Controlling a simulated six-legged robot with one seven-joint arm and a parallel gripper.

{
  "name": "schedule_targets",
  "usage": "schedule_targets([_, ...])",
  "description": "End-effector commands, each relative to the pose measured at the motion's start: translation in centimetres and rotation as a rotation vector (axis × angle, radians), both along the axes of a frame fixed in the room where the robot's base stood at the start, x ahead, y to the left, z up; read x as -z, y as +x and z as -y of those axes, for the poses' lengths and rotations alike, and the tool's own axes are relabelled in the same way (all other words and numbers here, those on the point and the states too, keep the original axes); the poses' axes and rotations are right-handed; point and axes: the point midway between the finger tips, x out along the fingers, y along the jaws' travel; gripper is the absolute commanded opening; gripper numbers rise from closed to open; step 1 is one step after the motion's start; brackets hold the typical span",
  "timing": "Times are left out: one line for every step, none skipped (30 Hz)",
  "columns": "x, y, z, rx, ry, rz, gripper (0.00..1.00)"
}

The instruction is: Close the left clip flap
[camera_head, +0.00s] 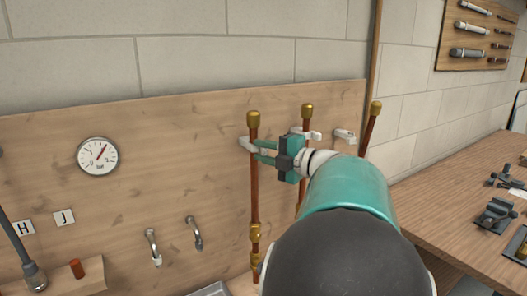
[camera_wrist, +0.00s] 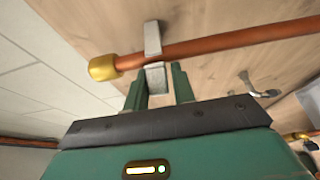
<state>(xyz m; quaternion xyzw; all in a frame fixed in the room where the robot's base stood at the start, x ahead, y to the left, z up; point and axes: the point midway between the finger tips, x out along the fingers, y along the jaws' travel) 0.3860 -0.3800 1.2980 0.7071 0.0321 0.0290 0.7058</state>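The left clip (camera_head: 246,144) is a pale grey piece on the wooden board, at the left copper pipe (camera_head: 254,195) just below its brass cap. In the wrist view the clip's arm (camera_wrist: 152,38) shows on the far side of the pipe (camera_wrist: 220,43). A pale block that looks like its flap (camera_wrist: 155,77) shows on the near side, between my finger tips. My gripper (camera_wrist: 160,80) has its two green fingers apart, one on each side of this block, with seemingly narrow gaps. In the head view my gripper (camera_head: 262,151) reaches the pipe from the right. Whether the flap is latched cannot be told.
A middle pipe (camera_head: 306,125) with its clip (camera_head: 312,135) stands just behind my gripper. A right pipe (camera_head: 371,127) leans beside another clip (camera_head: 345,136). A gauge (camera_head: 97,156) and two taps (camera_head: 152,246) are on the board at left. A workbench (camera_head: 450,200) is at right.

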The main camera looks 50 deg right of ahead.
Motion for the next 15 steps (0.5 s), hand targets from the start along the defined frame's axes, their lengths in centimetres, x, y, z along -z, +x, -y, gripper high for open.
schedule_targets([0.0,0.0,0.0,0.001,0.001,0.0,0.36])
schedule_targets([0.0,0.0,0.0,0.001,0.0,0.0,0.42])
schedule_targets([0.0,0.0,0.0,0.001,0.0,0.001,0.42])
schedule_targets([0.0,0.0,0.0,0.001,0.0,0.001,0.42])
schedule_targets([-0.1,0.0,0.0,0.0,0.0,0.002,0.42])
schedule_targets([-0.1,0.0,0.0,0.0,-0.001,0.002,0.42])
schedule_targets([-0.1,0.0,0.0,0.0,-0.001,0.002,0.42])
schedule_targets([-0.1,0.0,0.0,0.0,-0.001,0.003,0.42])
schedule_targets([-0.1,0.0,0.0,0.0,-0.001,0.003,0.42])
schedule_targets([-0.1,0.0,0.0,0.0,-0.001,0.003,0.42])
schedule_targets([-0.2,-0.1,0.0,0.0,-0.001,0.003,0.42])
schedule_targets([-0.2,-0.2,0.0,0.0,-0.002,0.003,0.42])
schedule_targets([-0.2,-0.4,0.0,0.001,-0.002,0.003,0.42])
schedule_targets([-0.2,-0.6,0.1,0.001,-0.002,0.003,0.42])
schedule_targets([-0.2,-1.1,0.1,0.002,-0.002,0.003,0.42])
